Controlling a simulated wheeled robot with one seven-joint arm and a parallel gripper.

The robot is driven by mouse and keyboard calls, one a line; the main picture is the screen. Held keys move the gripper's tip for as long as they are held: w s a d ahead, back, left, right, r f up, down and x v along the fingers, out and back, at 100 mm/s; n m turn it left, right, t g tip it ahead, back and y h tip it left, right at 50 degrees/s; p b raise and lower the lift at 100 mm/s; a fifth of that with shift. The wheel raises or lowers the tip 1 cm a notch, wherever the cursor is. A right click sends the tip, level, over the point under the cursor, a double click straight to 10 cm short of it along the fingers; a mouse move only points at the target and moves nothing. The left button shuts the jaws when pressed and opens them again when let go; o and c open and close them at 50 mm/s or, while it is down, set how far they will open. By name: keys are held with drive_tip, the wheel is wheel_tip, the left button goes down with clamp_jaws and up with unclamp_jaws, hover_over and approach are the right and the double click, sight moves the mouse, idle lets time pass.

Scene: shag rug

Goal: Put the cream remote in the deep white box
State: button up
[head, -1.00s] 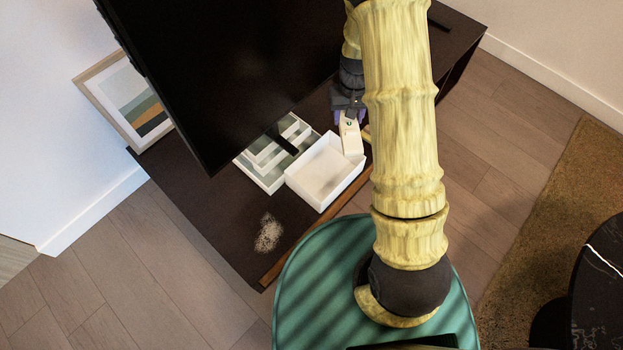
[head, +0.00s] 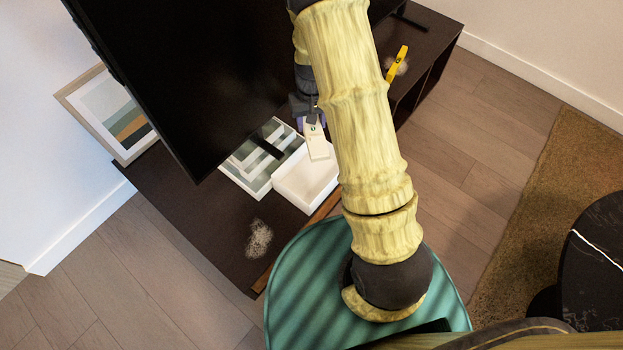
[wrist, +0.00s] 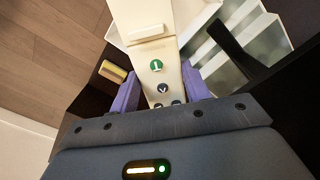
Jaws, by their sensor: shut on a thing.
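The cream remote (head: 316,140) is held in my gripper (head: 309,118), above the far part of the deep white box. In the wrist view my gripper's purple fingers (wrist: 161,92) are shut on the remote (wrist: 150,50), which points away from the palm. The deep white box (head: 305,189) stands on the dark cabinet near its front edge. In the wrist view a part of the box (wrist: 193,14) shows behind the remote. The remote hides some of the box, and my arm hides its right side.
A shallow divided tray (head: 239,178) sits left of the box. A large black screen (head: 190,70) rises over the cabinet (head: 190,205). A yellow object (head: 397,63) lies at the cabinet's far end. A pale fuzzy patch (head: 259,238) marks its near end.

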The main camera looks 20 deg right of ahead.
wheel_tip(320, 180, down, 13)
drive_tip(key=s+m+b, duration=0.2)
drive_tip(key=m+b, duration=0.7)
drive_tip(key=m, duration=0.1)
drive_tip(key=shift+r, duration=0.15)
drive_tip(key=shift+s, duration=0.1)
drive_tip(key=b, duration=0.4)
hover_over(313, 176)
drive_tip(key=shift+f, duration=3.15)
drive_tip(key=shift+f+b, duration=1.25)
drive_tip(key=shift+f, duration=0.65)
drive_tip(key=shift+f, duration=0.1)
